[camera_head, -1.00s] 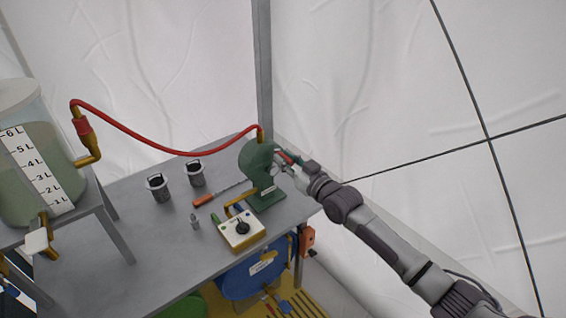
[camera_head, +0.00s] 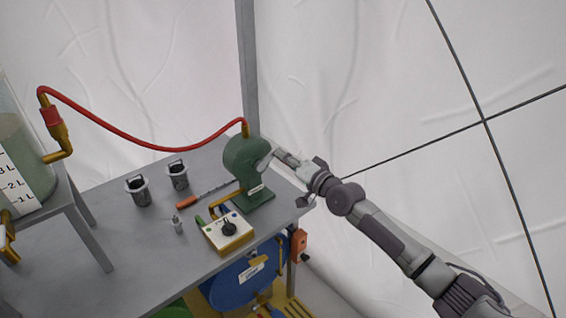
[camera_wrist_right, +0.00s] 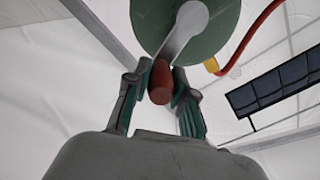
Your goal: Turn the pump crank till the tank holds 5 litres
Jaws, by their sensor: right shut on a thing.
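The green pump (camera_head: 246,165) stands at the table's right end. In the right wrist view its green drum (camera_wrist_right: 212,28) carries a silver crank arm (camera_wrist_right: 187,30) with a red handle (camera_wrist_right: 161,84). My right gripper (camera_wrist_right: 158,92) is shut on this handle, a finger on each side. In the head view the right gripper (camera_head: 280,157) is beside the pump's right face, and the handle is hidden. The clear tank (camera_head: 28,165) with greenish liquid is cut by the left edge. Marks up to about 3L show, with liquid above them; the top marks are out of view. My left gripper is not in view.
A red hose (camera_head: 150,142) arches from tank to pump. On the grey table (camera_head: 105,288) are two dark cups (camera_head: 139,190), an orange-handled tool (camera_head: 187,202) and a control box with a black knob (camera_head: 229,235). A blue drum (camera_head: 235,285) is below.

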